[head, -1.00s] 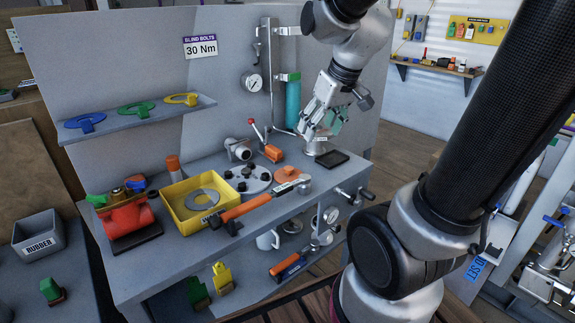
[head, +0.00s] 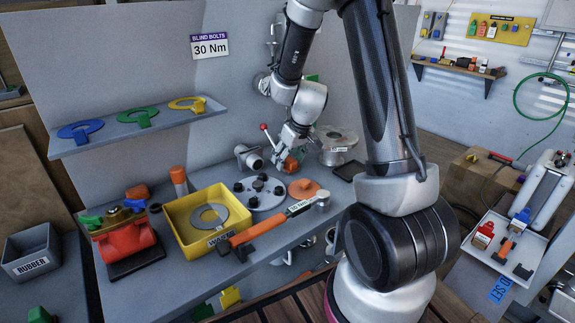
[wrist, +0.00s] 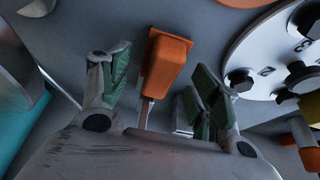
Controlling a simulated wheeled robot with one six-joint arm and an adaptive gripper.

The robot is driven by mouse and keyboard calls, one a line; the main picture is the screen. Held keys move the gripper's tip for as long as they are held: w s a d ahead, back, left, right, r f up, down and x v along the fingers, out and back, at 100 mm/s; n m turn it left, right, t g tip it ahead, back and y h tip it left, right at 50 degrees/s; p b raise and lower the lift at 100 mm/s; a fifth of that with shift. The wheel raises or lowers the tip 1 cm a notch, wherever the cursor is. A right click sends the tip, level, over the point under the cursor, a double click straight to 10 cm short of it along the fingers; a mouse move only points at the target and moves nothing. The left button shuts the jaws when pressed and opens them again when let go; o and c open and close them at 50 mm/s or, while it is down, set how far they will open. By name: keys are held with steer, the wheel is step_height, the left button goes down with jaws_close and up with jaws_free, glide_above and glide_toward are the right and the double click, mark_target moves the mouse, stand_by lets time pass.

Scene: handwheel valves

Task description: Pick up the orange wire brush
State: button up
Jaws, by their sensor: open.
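An orange tapered block with a thin stem (wrist: 166,62), which I take to be the orange wire brush, lies on the grey bench; no bristles can be made out. In the head view the brush (head: 290,164) is partly hidden by my gripper (head: 295,148), at the back of the bench. In the wrist view my gripper (wrist: 158,80) is open, its green-padded fingers on either side of the brush with gaps showing. The stem runs down towards the palm. I cannot tell whether anything touches.
Right of the brush in the wrist view is a white flange with dark bolts (wrist: 274,52). The bench also holds a yellow tray (head: 180,219), an orange-handled wrench (head: 258,232), a red-knobbed lever (head: 264,128) and a dark tray (head: 349,171).

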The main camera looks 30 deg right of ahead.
mark_target(295, 164)
steer(key=shift+w+f, duration=0.25)
steer(key=shift+f, duration=0.35)
steer(key=c, duration=1.1)
steer(key=shift+o, duration=0.2)
steer(key=shift+r, duration=0.1)
steer(key=shift+r, duration=0.6)
steer(key=s, duration=0.4)
steer(key=shift+d, duration=0.4)
step_height(295, 164, up, 14)
steer(key=shift+f, duration=0.1)
